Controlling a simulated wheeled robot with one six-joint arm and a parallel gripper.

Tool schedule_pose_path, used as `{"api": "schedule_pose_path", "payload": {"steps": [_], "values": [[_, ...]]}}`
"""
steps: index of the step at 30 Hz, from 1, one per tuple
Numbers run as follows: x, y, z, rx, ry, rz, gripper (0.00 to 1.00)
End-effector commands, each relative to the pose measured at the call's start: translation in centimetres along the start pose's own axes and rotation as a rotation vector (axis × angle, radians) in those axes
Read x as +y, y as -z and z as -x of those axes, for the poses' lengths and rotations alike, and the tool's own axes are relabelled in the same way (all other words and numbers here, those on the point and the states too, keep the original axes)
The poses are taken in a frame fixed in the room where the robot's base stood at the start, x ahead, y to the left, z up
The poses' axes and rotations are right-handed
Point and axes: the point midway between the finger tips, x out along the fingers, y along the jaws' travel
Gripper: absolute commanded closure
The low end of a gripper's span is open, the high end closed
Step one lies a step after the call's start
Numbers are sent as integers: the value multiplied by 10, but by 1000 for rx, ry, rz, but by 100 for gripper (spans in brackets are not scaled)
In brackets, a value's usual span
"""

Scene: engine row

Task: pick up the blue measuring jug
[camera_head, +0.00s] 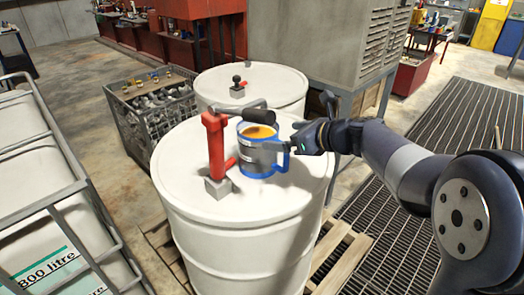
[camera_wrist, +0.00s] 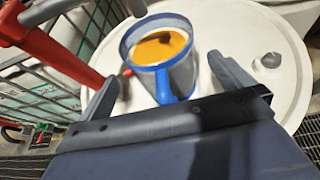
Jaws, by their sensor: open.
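The blue measuring jug (camera_head: 258,153) stands upright on the white drum (camera_head: 290,195) in the head view. It has a blue rim, base and handle, a grey band and orange liquid inside. Its handle points toward my gripper (camera_head: 286,127), which is at its right. In the wrist view the jug (camera_wrist: 160,55) lies ahead between the two fingers of my gripper (camera_wrist: 167,88), with the handle toward the palm. The gripper is open. I cannot tell whether a finger touches the jug.
A red hand pump (camera_head: 214,146) with a dark grip stands on the drum close left of the jug. A second white drum (camera_head: 262,88) is behind. A caged tank (camera_head: 45,200) stands at left, a wire crate (camera_head: 155,108) behind left. A wooden pallet (camera_head: 340,255) lies underneath.

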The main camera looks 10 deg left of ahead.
Motion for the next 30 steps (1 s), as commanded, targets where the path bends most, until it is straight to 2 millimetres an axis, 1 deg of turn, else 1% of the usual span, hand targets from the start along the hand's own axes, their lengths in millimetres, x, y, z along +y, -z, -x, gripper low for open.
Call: {"api": "schedule_pose_path", "payload": {"steps": [4, 9, 12, 15, 21, 23, 30], "values": [[1, -1, -11, 1, -1, 0, 0], [4, -1, -37, 3, -2, 1, 0], [3, 0, -48, 1, 0, 0, 0], [3, 0, -54, 2, 1, 2, 0], [2, 1, -55, 2, 3, 2, 0], [2, 1, -54, 1, 2, 2, 3], [2, 1, -54, 1, 2, 2, 23]]}}
